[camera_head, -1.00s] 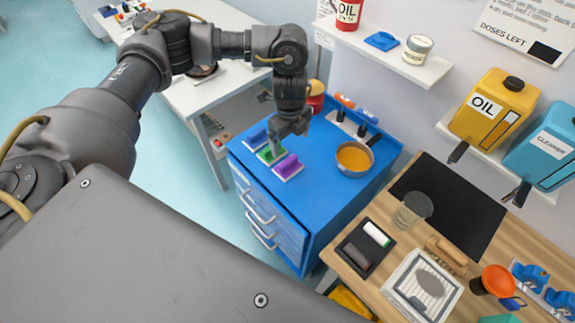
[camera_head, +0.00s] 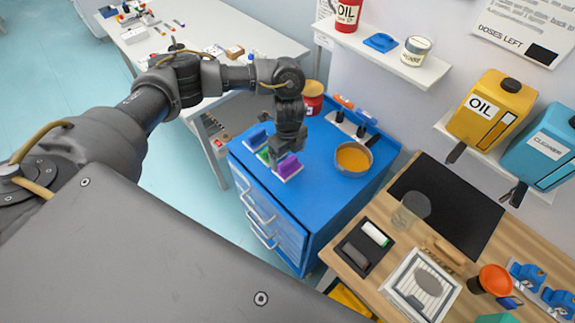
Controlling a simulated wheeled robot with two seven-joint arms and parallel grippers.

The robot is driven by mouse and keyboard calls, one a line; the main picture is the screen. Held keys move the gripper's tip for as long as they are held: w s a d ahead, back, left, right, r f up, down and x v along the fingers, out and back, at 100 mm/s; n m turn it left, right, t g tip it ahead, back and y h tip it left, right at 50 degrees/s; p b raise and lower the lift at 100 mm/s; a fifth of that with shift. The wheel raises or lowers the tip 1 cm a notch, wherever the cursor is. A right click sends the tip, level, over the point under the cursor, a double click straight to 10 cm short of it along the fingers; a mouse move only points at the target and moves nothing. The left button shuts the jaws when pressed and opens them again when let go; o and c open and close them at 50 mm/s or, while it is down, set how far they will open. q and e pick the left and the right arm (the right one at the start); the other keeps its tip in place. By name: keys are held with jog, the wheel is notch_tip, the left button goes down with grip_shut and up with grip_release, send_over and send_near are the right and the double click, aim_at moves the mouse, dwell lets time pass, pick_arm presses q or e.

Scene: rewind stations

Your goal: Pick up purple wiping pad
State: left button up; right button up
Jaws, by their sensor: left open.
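The purple wiping pad (camera_head: 289,166) rests on a small white base on top of the blue drawer cabinet (camera_head: 324,187). A green pad (camera_head: 262,155) and a blue pad (camera_head: 256,138) sit in the same row to its left. My left gripper (camera_head: 277,160) points down over the row, open, with its fingertips at the left side of the purple pad. The gripper partly hides the green pad. I cannot tell whether a finger touches the purple pad. My right gripper is not in view.
A pan of orange liquid (camera_head: 353,158) stands right of the pads on the cabinet. A red can (camera_head: 313,97) stands behind my gripper. A wooden bench (camera_head: 452,240) with several items is at the right. A shelf (camera_head: 398,62) hangs above.

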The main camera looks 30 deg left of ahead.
aim_at(288, 161)
pick_arm(q)
jog(key=shift+f, duration=1.75)
jog(key=c, duration=0.7)
jog(key=shift+r, duration=0.15)
jog(key=shift+r, duration=0.2)
jog(key=r, duration=0.3)
jog(key=shift+s+d+r, duration=0.15)
jog(key=shift+d+r, duration=0.05)
jog(key=shift+d, duration=0.1)
jog(key=s+d+r+b, duration=0.1)
jog(key=s+d+r, duration=0.3)
jog(key=s, duration=0.1)
jog(key=s+d+r+b, duration=0.2)
jog(key=s+d+r, duration=0.3)
jog(key=shift+d, duration=0.15)
